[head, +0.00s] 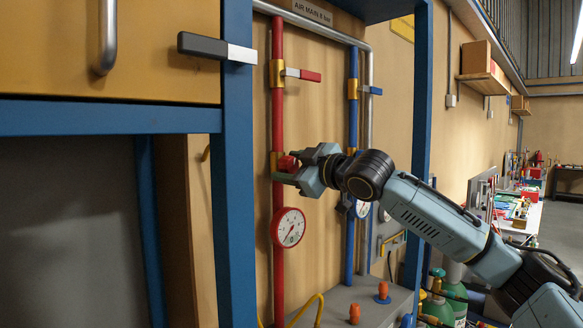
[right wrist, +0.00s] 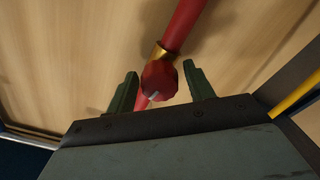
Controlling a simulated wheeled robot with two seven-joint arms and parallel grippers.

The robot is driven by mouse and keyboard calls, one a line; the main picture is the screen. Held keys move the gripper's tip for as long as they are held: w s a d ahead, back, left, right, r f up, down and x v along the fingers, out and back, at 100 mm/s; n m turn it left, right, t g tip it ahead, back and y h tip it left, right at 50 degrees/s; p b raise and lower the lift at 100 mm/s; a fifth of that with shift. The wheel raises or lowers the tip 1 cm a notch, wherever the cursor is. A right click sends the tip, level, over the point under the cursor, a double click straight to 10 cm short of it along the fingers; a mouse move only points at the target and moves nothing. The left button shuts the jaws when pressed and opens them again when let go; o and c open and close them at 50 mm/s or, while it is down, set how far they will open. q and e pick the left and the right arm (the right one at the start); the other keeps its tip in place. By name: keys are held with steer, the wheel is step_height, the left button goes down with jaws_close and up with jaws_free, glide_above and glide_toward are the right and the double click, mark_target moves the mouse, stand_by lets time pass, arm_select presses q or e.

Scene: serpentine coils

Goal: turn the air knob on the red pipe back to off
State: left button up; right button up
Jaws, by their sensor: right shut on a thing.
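The red pipe (head: 278,120) runs upright on the wooden wall panel. The red air knob (head: 286,163) sits on it at a brass collar, above a pressure gauge. My right gripper (head: 293,166) comes from the right and is shut on the knob. In the right wrist view the round knob (right wrist: 160,80) is between the two dark green fingers, with a pale pointer line on its face. The brass collar (right wrist: 163,52) and red pipe (right wrist: 184,22) show behind it. I cannot read any off mark. My left gripper is out of view.
The gauge (head: 288,227) hangs just below the knob. A red-handled lever (head: 303,74) is higher on the same pipe. A blue pipe (head: 352,120) stands close by on the right.

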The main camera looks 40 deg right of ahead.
steer(key=n, duration=1.5)
steer(key=shift+f+n, duration=0.1)
steer(key=shift+n, duration=0.2)
steer(key=shift+n, duration=1.4)
steer(key=o, duration=1.3)
steer(key=shift+d, duration=0.1)
steer(key=shift+s, duration=0.1)
